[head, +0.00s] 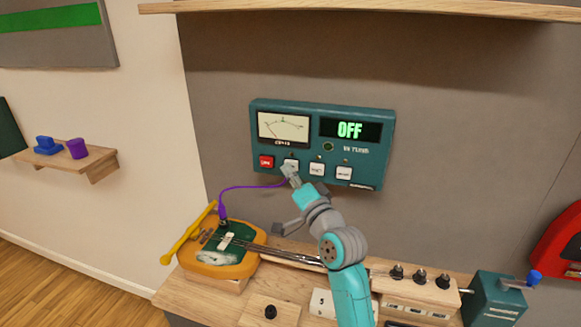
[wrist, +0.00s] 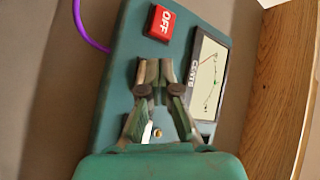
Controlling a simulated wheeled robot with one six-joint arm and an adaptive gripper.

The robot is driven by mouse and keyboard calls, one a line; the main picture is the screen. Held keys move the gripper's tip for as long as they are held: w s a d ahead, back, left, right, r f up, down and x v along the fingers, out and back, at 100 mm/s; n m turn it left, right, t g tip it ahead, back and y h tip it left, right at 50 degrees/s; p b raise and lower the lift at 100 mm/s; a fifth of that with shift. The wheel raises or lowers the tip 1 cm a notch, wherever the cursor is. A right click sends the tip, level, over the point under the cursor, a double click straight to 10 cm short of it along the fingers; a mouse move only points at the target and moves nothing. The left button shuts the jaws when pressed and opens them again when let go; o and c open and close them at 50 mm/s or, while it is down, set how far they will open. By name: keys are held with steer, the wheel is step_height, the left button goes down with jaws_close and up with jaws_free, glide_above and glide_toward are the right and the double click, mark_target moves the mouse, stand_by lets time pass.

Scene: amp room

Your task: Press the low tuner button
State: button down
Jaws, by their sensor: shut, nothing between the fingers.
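The teal tuner box (head: 375,165) hangs on the grey wall, with a needle meter (head: 283,127) and a display (head: 350,130) reading OFF in green. Along its lower edge are a red button (head: 266,162) and three white ones: the left white button (head: 291,161), the middle one (head: 317,170) and the right one (head: 344,173). Their labels are too small to read, so I cannot tell which is low. My gripper (head: 288,170) is shut and empty at the left white button, partly covering it. In the wrist view my gripper (wrist: 157,72) is over the box face; contact is unclear.
A wooden bench (head: 215,300) below carries an orange instrument (head: 205,268) with a purple cable (head: 245,187) rising to the box. Black knobs (head: 420,277) and a teal vise-like block (head: 495,298) stand at right. A shelf (head: 370,7) is above.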

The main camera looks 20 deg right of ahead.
steer(key=shift+w+d, duration=0.1)
steer(key=shift+w, duration=0.05)
stand_by(0.5)
steer(key=shift+s+a, duration=0.5)
steer(key=shift+s, duration=0.2)
steer(key=s+a, duration=0.1)
steer(key=s, duration=0.1)
steer(key=s+a, duration=0.2)
stand_by(0.4)
stand_by(0.6)
